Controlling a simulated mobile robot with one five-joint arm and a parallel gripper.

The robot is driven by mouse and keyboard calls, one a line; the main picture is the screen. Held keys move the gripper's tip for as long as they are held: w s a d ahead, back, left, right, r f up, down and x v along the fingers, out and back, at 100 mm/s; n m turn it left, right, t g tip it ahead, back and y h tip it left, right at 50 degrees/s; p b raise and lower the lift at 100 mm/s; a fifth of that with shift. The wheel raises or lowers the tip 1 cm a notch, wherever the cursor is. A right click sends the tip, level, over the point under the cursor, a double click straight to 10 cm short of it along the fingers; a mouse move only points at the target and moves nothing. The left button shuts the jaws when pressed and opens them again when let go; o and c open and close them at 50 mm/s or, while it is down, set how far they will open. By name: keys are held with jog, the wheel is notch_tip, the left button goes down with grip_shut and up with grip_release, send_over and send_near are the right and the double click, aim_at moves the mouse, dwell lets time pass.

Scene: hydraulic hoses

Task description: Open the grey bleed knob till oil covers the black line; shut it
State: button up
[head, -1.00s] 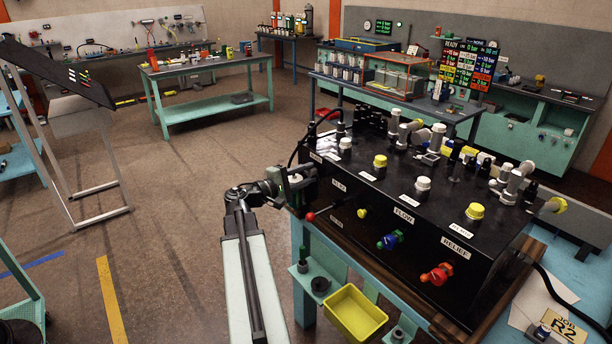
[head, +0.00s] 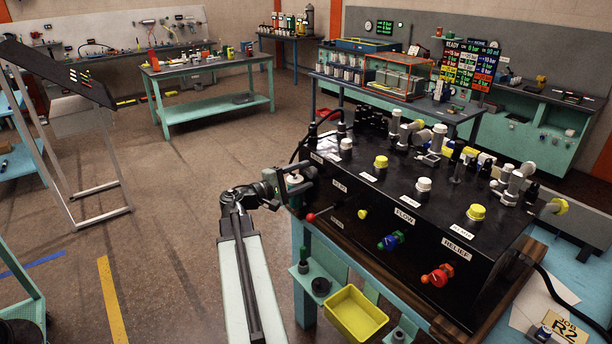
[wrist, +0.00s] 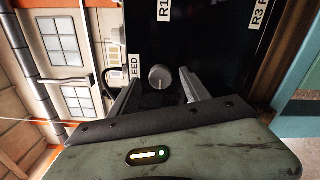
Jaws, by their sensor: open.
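The grey bleed knob (wrist: 160,77) is round with a pale line across its face. It sits on a black panel beside a partly cut-off label (wrist: 134,67) reading "LEED" in the wrist view. My gripper (wrist: 159,80) is open, with one finger on each side of the knob and a visible gap at both sides. How far the fingertips reach along the knob I cannot tell. In the head view my gripper (head: 303,184) is at the left end of the black hose box (head: 345,190), and it hides the knob there. I cannot make out oil or the black line.
A red-tipped lever (head: 311,217), a yellow knob (head: 362,214), a blue-green knob (head: 390,241) and a red knob (head: 437,275) stick out of the box front. A black hose (head: 298,145) arches near my gripper.

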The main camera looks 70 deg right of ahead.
jog(key=v, duration=0.6)
jog(key=shift+a, duration=0.25)
jog(key=w+a+f+n+t+h, duration=0.1)
jog(key=w+a+f+n+t, duration=0.15)
jog(key=w+a, duration=0.6)
jog(key=w+a+f+n+t, duration=0.1)
jog(key=w+a+t, duration=0.35)
jog(key=w, duration=0.65)
jog(key=w+a+f+n+t+y, duration=0.1)
jog(key=w+a+f+y, duration=0.15)
jog(key=a, duration=0.35)
jog(key=w+a+f+t+y, duration=0.1)
jog(key=w+a+f, duration=0.25)
jog(key=a, duration=0.25)
jog(key=w+a+f+n+t+y, duration=0.1)
jog(key=w+a+f, duration=0.25)
jog(key=a, duration=0.25)
jog(key=a+f+y, duration=0.3)
jog(key=a, duration=0.6)
jog(key=s+a+f+m+y, duration=0.1)
jog(key=a+f+y, duration=0.3)
jog(key=a, duration=0.6)
jog(key=s+a+f+m+y, duration=0.1)
jog(key=a+f+y, duration=0.2)
jog(key=a, duration=0.7)
jog(key=shift+a+f+y, duration=0.25)
jog(key=shift+f+y, duration=0.15)
jog(key=shift+y, duration=0.35)
